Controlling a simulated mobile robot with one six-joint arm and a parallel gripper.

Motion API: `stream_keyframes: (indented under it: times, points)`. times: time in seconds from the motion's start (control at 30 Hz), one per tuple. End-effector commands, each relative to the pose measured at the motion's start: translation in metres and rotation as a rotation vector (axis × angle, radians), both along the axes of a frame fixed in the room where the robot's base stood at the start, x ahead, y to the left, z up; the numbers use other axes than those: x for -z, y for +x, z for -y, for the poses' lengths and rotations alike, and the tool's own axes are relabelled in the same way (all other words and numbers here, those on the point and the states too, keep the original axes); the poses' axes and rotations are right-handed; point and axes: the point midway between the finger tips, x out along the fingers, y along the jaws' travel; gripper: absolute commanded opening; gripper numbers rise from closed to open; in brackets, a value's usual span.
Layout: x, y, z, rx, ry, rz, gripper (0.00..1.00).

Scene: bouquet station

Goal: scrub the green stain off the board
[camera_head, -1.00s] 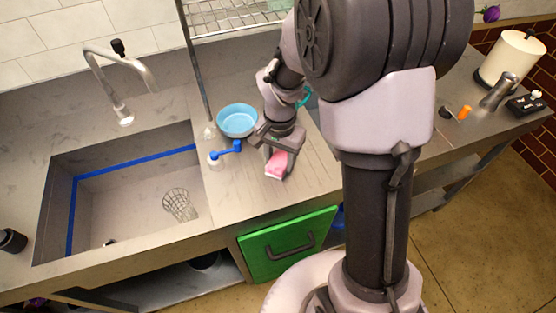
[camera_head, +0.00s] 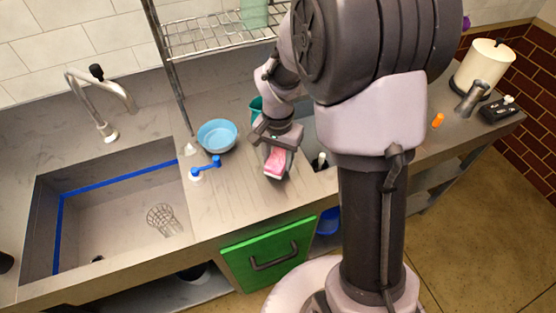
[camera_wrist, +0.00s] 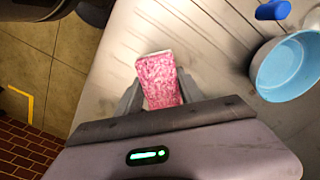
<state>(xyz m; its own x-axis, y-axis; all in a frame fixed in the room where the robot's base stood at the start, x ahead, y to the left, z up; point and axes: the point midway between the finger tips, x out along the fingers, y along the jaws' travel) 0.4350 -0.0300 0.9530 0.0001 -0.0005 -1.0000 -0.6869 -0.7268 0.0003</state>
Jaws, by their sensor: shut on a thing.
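My gripper (camera_wrist: 157,92) is shut on a pink sponge (camera_wrist: 158,78). The sponge sticks out between the jaws and also shows in the head view (camera_head: 276,163), just above or on the grey counter right of the sink; I cannot tell whether it touches. No green stain shows in either view. The only clearly green flat panel is a green door with a dark handle (camera_head: 240,248) below the counter front. A separate board cannot be made out; the grooved counter surface (camera_head: 225,192) lies left of the gripper.
A blue bowl (camera_head: 217,136) and a blue-handled item (camera_head: 207,168) stand left of my gripper. The sink (camera_head: 110,215) holds a wire basket (camera_head: 163,218). A wire rack (camera_head: 215,36) stands behind. A paper roll (camera_head: 484,68) and an orange item (camera_head: 437,120) are at the right.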

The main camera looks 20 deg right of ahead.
Motion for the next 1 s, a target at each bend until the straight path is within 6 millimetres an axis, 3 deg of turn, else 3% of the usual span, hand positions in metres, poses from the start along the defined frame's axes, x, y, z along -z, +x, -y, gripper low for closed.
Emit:
stream_keyframes:
  times: [0.43,1.0]
  points:
    - [-0.041,0.004,0.003,-0.002,0.0,0.0,0.07]
    - [-0.042,0.005,0.003,-0.002,0.0,0.0,0.07]
